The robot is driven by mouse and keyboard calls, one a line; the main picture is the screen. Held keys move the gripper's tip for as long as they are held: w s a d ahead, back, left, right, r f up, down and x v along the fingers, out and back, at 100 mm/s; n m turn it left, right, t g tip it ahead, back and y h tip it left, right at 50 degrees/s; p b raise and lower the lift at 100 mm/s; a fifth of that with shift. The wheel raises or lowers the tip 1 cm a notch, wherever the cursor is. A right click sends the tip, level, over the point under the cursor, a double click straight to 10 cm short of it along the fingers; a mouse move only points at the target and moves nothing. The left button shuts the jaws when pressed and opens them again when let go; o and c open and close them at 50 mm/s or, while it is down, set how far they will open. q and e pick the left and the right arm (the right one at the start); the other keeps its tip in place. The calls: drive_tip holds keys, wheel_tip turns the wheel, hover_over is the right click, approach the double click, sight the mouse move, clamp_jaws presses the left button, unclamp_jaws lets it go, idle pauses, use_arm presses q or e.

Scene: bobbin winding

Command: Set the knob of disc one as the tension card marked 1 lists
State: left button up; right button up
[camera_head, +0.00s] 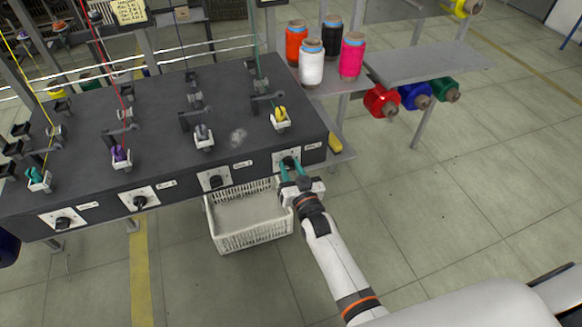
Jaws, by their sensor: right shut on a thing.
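The black machine bench (100,105) has a row of black knobs on white plates along its front face. My right gripper (291,168) has its teal fingers shut around the rightmost knob (288,161), on the rightmost white plate (277,158). The fingers hide part of that knob, so its setting cannot be read. The small label (312,146) beside it is too small to read surely. A pale yellow card (130,11) with writing hangs at the back left; its mark and lines are not legible. My left gripper is not in view.
Three other knobs (215,181), (140,202) and (63,223) lie to the left. A white crate (250,238) stands below the bench. Thread cones (311,65) stand on a shelf at the back right. Open floor (450,200) lies at the right.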

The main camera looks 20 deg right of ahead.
drive_tip(key=n, duration=0.3)
drive_tip(key=shift+n, duration=2)
drive_tip(key=o, duration=0.9)
drive_tip(key=shift+o, duration=0.2)
drive_tip(key=s, duration=1.2)
drive_tip(key=shift+d+b, duration=0.25)
drive_tip(key=shift+b, duration=0.1)
drive_tip(key=shift+f, duration=0.1)
